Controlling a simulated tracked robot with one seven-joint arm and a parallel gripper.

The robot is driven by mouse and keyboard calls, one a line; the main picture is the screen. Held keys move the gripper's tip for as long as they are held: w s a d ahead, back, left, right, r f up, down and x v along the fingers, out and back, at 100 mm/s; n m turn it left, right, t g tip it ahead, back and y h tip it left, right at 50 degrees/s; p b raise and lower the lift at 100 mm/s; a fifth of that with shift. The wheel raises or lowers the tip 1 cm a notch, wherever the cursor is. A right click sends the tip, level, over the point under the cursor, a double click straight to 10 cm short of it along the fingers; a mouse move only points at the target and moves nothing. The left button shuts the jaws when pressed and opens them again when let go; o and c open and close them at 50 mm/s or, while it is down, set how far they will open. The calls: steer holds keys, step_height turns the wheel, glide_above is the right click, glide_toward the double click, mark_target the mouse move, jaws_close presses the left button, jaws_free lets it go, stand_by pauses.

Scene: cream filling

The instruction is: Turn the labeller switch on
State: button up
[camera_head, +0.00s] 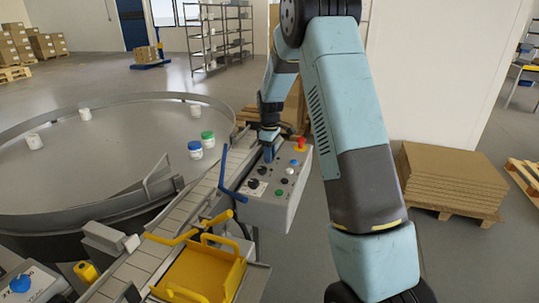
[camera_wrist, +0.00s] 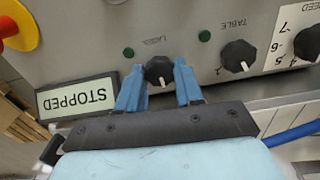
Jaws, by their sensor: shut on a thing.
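The labeller switch (camera_wrist: 159,70) is a small black rotary knob with a white pointer mark, below a partly blurred label in the wrist view. My gripper (camera_wrist: 159,82) has its two blue fingers on either side of this knob and is shut on it. In the head view my gripper (camera_head: 268,153) reaches down to the grey control box (camera_head: 271,208), and the knob in it is hidden. A display (camera_wrist: 77,97) beside the knob reads STOPPED, upside down in the wrist view.
A table knob (camera_wrist: 237,57) and a speed dial (camera_wrist: 308,43) sit right of the switch. A red emergency button (camera_wrist: 8,27) on yellow is at the left. The conveyor (camera_head: 158,246), with blue and yellow guards, runs beside the box. A round table (camera_head: 110,150) holds several jars.

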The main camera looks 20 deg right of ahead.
steer(key=m, duration=0.7)
steer(key=shift+w+r, duration=0.15)
steer(key=shift+w, duration=0.05)
stand_by(0.5)
steer(key=o, duration=1)
steer(key=shift+s, duration=0.1)
steer(key=shift+o, duration=0.2)
step_height(320, 180, up, 14)
steer(key=shift+f, duration=0.25)
